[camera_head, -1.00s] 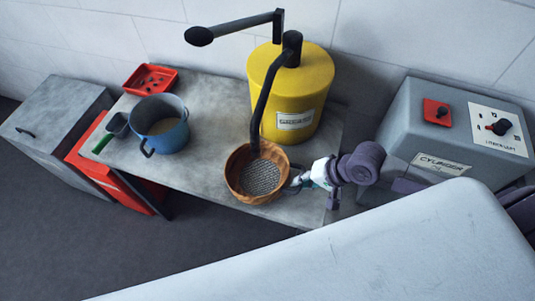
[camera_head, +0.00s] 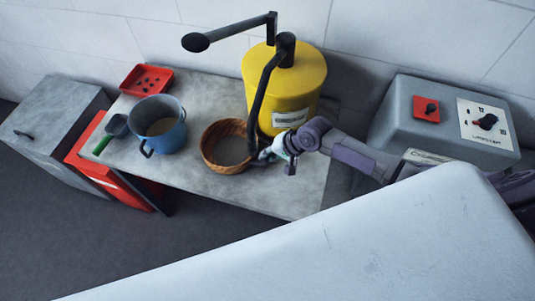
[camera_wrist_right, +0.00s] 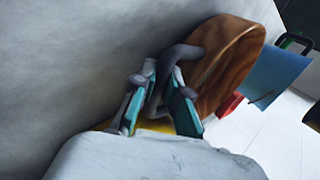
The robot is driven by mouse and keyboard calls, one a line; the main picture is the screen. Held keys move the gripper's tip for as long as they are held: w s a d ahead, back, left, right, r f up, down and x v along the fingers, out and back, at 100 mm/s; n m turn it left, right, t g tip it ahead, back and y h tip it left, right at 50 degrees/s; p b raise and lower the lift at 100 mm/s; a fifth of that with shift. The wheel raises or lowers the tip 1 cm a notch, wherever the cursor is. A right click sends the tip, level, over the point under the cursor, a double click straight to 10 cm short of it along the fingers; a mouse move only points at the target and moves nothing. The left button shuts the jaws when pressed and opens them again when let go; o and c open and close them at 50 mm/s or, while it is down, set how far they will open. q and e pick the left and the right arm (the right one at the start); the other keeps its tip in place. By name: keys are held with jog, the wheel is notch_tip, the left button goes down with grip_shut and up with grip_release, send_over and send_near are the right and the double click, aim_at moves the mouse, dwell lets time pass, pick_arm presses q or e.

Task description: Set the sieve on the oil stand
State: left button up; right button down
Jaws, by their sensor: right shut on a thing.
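The sieve, a round wooden rim (camera_head: 212,160) with a grey inside, is over the grey stand top (camera_head: 285,198), in front of the yellow oil drum (camera_head: 290,85). It looks level in the head view; I cannot tell whether it touches the top. My right gripper (camera_head: 267,154) is at its right side, shut on its dark grey handle. In the right wrist view the wooden rim (camera_wrist_right: 232,65) stands past the teal fingers (camera_wrist_right: 160,100), with the curved handle between them. My left gripper is not in view.
A blue pot (camera_head: 170,138), a green-handled scoop (camera_head: 116,126) and a red tray (camera_head: 147,78) stand on the left of the top. The drum's black pump spout (camera_head: 262,95) comes down close to the sieve. A grey control box (camera_head: 400,110) stands right. The front right of the top is clear.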

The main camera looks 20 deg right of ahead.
jog(key=c, duration=1.2)
grip_release()
jog(key=shift+d, duration=0.1)
jog(key=v, duration=1.2)
jog(key=shift+b, duration=0.45)
